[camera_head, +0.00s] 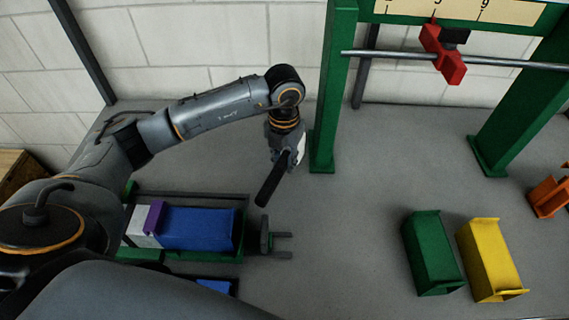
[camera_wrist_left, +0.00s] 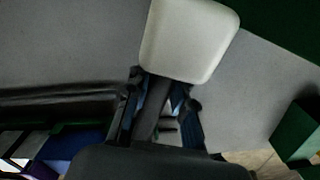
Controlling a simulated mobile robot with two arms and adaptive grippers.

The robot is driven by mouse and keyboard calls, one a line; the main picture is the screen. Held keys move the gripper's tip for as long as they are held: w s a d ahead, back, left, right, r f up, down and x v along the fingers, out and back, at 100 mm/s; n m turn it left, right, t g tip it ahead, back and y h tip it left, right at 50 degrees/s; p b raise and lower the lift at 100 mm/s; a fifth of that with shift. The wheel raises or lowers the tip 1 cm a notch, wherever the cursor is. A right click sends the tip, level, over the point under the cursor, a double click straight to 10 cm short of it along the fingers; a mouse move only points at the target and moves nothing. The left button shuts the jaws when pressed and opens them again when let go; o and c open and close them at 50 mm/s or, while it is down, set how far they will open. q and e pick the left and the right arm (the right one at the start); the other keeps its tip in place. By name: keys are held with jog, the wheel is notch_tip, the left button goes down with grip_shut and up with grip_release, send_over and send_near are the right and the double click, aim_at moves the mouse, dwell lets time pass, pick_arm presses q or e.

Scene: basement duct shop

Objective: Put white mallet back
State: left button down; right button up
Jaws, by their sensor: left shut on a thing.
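The white mallet has a pale block head and a dark handle. In the head view its head (camera_head: 301,148) shows partly behind my left gripper (camera_head: 284,154), and its handle (camera_head: 270,184) slants down to the left. My left gripper is shut on the mallet and holds it above the grey bench, left of the green frame post. In the left wrist view the white head (camera_wrist_left: 188,40) fills the upper middle, with the dark handle (camera_wrist_left: 151,110) between the fingers. A dark two-pronged bracket (camera_head: 268,242) is below the mallet in the head view. My right gripper is not seen.
A blue block (camera_head: 195,229) with a purple piece (camera_head: 154,217) lies left of the bracket. A green frame (camera_head: 330,110) carries a bar with a red clamp (camera_head: 442,54). Green (camera_head: 431,252) and yellow (camera_head: 490,260) bins stand at right. The bench middle is clear.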

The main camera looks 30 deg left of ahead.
pick_arm(q)
jog(key=shift+w+f, duration=0.2)
jog(key=f+p, duration=0.2)
jog(key=f, duration=0.1)
jog(key=shift+w+a, duration=0.15)
jog(key=shift+w, duration=0.05)
jog(key=shift+f, duration=0.25)
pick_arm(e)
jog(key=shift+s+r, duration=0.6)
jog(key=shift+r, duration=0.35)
pick_arm(q)
jog(key=shift+f, duration=0.1)
jog(key=shift+f+b, duration=0.15)
jog(key=shift+b, duration=0.2)
jog(key=c, duration=1.1)
grip_release()
jog(key=shift+c, duration=0.2)
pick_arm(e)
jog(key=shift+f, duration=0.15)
